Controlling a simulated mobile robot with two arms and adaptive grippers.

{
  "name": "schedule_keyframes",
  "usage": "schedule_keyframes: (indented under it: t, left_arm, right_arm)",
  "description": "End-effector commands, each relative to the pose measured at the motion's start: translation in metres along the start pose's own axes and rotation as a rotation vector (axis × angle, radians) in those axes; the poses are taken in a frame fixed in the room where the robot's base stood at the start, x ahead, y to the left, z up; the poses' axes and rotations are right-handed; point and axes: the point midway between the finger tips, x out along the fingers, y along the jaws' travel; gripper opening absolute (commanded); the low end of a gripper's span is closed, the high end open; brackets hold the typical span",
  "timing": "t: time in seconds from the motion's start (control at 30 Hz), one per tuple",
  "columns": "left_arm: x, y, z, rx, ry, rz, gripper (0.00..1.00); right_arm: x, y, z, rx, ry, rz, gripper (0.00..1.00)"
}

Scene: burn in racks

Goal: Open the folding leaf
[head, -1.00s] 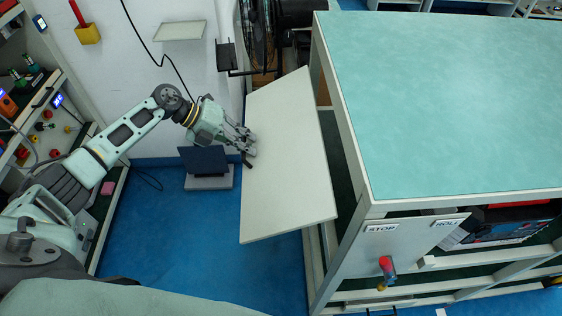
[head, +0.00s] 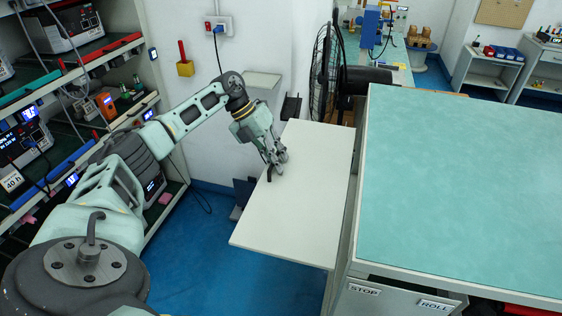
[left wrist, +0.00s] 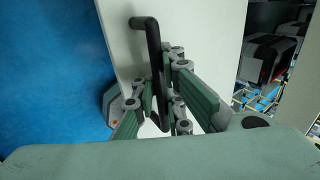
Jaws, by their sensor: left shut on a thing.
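The folding leaf (head: 302,205) is a flat white panel on the left side of the bench with the teal top (head: 470,180). It stands out from the bench side and looks close to level; its exact angle is hard to tell. My left gripper (head: 275,160) is at the leaf's outer left edge, shut on the black handle (head: 270,174). In the left wrist view the handle (left wrist: 151,38) runs between the gripper fingers (left wrist: 162,103), against the white leaf (left wrist: 205,28). My right gripper is not in view.
A shelf rack (head: 75,105) with devices stands at the left. A black fan (head: 324,72) stands behind the leaf. A small grey wall shelf (head: 262,79) is behind my left arm. Blue floor (head: 195,265) is clear left of the leaf.

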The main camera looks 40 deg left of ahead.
Motion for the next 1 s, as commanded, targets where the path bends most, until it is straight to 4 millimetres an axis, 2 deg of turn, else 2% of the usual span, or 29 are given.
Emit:
schedule_keyframes:
  t: [0.03, 0.33, 0.37, 0.43, 0.77, 0.87, 1.0]
  left_arm:
    - [-0.009, -0.003, 0.004, 0.004, -0.016, -0.008, 0.00]
    - [-0.012, -0.005, 0.006, 0.006, -0.025, -0.012, 0.00]
    - [-0.012, -0.005, 0.006, 0.006, -0.025, -0.012, 0.10]
    - [-0.012, -0.005, 0.006, 0.005, -0.024, -0.012, 0.16]
    - [-0.010, -0.004, 0.004, 0.004, -0.016, -0.009, 0.17]
    - [-0.020, -0.003, 0.004, 0.003, -0.018, -0.008, 0.17]
    - [-0.047, -0.003, 0.004, 0.003, -0.021, -0.008, 0.17]
  right_arm:
    - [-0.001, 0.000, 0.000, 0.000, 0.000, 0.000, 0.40]
    - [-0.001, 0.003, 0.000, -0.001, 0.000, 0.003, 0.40]
    - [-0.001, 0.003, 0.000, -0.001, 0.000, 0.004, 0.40]
    - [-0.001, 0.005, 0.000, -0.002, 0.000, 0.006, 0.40]
    - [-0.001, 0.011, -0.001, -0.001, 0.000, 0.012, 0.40]
    - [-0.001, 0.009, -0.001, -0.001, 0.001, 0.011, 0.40]
    - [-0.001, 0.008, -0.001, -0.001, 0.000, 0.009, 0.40]
